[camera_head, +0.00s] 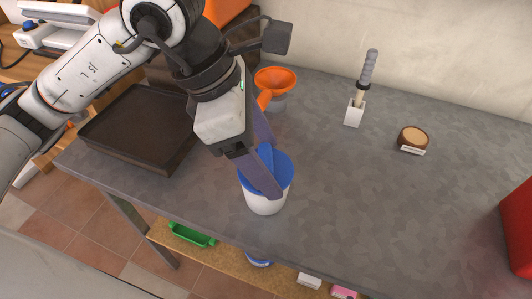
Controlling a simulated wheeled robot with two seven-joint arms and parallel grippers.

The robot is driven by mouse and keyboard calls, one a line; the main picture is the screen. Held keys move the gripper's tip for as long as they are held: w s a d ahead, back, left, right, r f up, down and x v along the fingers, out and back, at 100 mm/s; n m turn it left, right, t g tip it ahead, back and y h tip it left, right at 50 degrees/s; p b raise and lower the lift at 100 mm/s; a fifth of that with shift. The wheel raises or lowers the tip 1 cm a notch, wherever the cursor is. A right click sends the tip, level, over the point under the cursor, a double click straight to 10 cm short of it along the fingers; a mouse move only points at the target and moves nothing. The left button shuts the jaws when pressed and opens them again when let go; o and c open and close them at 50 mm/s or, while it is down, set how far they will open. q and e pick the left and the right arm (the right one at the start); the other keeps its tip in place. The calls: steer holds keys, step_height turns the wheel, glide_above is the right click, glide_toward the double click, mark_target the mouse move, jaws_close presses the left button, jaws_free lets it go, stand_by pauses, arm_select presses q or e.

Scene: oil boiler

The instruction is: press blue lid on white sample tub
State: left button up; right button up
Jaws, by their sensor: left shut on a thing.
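The blue lid (283,167) is at the mouth of the white sample tub (265,204), which stands upright near the front edge of the grey table. My left gripper (266,162) reaches down from above and is shut on a blue upright part of the lid, with a finger on each side. The fingers hide part of the lid, so I cannot tell whether it sits fully down or level on the rim. My right gripper is out of view.
An orange funnel (276,79) stands behind my left gripper. A black tray (135,123) is at left, a red object (519,225) at right. The table's middle right is clear.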

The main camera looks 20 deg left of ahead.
arm_select(q)
steer(key=shift+b, duration=0.3)
stand_by(0.6)
steer(key=o, duration=1.3)
steer(key=shift+o, duration=0.2)
steer(key=shift+r, duration=0.1)
steer(key=shift+r+p, duration=2.2)
steer(key=shift+r, duration=1.25)
jaws_close()
